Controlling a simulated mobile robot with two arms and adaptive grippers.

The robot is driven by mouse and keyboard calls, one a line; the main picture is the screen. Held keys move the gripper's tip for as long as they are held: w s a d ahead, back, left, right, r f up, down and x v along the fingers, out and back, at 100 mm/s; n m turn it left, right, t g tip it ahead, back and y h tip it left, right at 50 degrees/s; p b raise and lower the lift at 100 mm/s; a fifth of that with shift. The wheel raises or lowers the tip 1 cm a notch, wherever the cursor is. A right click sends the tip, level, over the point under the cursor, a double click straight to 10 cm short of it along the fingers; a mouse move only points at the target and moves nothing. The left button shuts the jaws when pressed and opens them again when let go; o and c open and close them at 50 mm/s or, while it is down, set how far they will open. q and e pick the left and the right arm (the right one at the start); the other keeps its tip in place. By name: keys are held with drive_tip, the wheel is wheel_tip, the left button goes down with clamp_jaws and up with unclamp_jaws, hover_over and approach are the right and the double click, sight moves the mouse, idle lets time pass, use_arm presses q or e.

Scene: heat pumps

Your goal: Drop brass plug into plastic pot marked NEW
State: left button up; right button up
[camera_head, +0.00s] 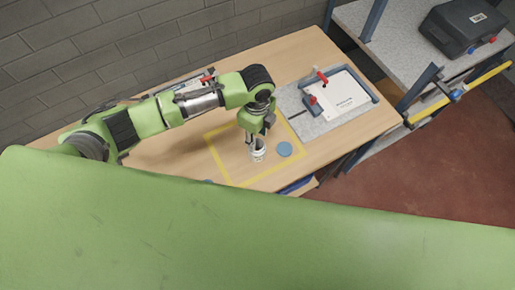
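My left gripper (255,140) points down at the work table inside a yellow taped outline (222,157). A small whitish pot (258,155) stands directly below its fingertips. At this size I cannot read any marking on the pot, nor tell whether the fingers are touching it, above it or holding something. A flat blue disc (285,149), perhaps a lid, lies just right of the pot. I cannot make out a brass plug. My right gripper is not in view.
A grey board (305,127) with a white sheet and red-handled clamps lies on the table's right (348,146). A shelf at upper right holds a black case (466,30). A brick wall (75,45) runs behind. A yellow bar (458,94) sticks out at right.

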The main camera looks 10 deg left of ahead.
use_arm(q)
wheel_tip(320, 180, up, 12)
drive_tip(key=shift+f, duration=0.25)
